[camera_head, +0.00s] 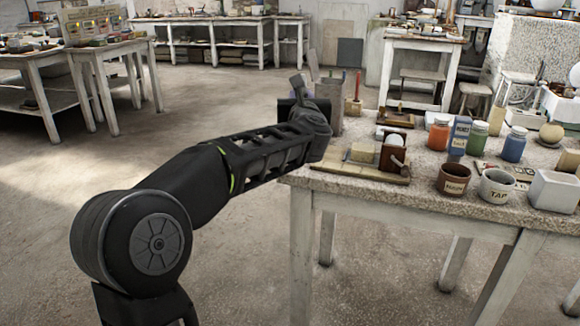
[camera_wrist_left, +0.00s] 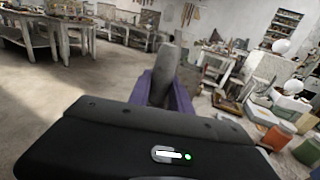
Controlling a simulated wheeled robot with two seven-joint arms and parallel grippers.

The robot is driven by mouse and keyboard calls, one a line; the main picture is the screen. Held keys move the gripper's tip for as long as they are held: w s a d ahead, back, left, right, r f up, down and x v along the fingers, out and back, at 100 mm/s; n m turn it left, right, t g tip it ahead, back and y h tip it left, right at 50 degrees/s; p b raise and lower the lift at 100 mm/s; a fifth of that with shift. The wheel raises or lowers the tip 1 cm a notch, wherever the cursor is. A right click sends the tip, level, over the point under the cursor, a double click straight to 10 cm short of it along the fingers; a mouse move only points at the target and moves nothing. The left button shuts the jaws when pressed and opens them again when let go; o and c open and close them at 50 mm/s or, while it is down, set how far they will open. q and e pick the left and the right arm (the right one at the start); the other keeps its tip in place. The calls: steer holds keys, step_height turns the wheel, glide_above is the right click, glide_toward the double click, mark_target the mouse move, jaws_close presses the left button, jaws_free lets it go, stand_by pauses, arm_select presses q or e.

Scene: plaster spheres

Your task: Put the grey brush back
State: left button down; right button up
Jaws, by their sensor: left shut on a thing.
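My left gripper (camera_wrist_left: 168,92) is shut on a grey, blunt-ended thing (camera_wrist_left: 166,66), likely the grey brush. It sticks up from between the purple-tinged fingers in the left wrist view. Its lower part is hidden by the gripper. In the head view my left gripper (camera_head: 299,92) is at the left back corner of the stone-topped table (camera_head: 420,205). Just behind it stands a grey holder (camera_head: 330,112), partly covered by my wrist, with grey upright pieces. I cannot tell whether the held thing touches the holder. My right gripper is not in view.
A red-handled upright tool (camera_head: 357,88) stands right of the holder. Jars, including an orange one (camera_head: 438,134), and cups (camera_head: 496,186) crowd the right side.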

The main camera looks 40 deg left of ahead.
arm_select(q)
steer(key=shift+w+d, duration=0.15)
steer(key=shift+d, duration=0.05)
steer(key=shift+a, duration=0.1)
step_height(320, 180, down, 4)
steer(key=shift+f+b, duration=0.25)
steer(key=shift+b, duration=0.7)
steer(key=shift+f, duration=0.25)
steer(key=shift+f+b, duration=0.9)
steer(key=shift+f, duration=1.6)
